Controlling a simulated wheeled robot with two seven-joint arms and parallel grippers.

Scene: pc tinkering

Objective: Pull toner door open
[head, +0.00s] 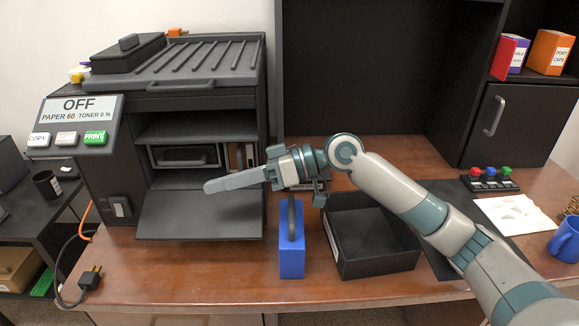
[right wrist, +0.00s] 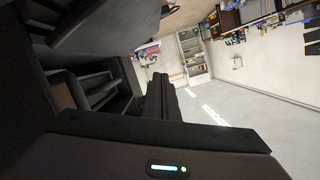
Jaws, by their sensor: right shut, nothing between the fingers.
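The black printer (head: 205,100) stands on the left of the desk, and its display reads OFF, PAPER 60, TONER 0 %. Its lower front door (head: 195,217), seemingly the toner door, is folded down and outward. Inside the opening shows a slot unit with a handle (head: 185,158). My right gripper (head: 207,187) is shut and empty, its long fingers pointing left above the folded door. Contact with the door cannot be told. In the right wrist view the shut fingers (right wrist: 160,95) show beside the dark printer opening (right wrist: 105,85). My left gripper is not in view.
A blue cartridge with a dark handle (head: 291,258) stands on the desk below my right wrist. A black open tray (head: 376,265) is right of it. A loose power plug (head: 90,278) lies at the left. The desk's front strip is clear.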

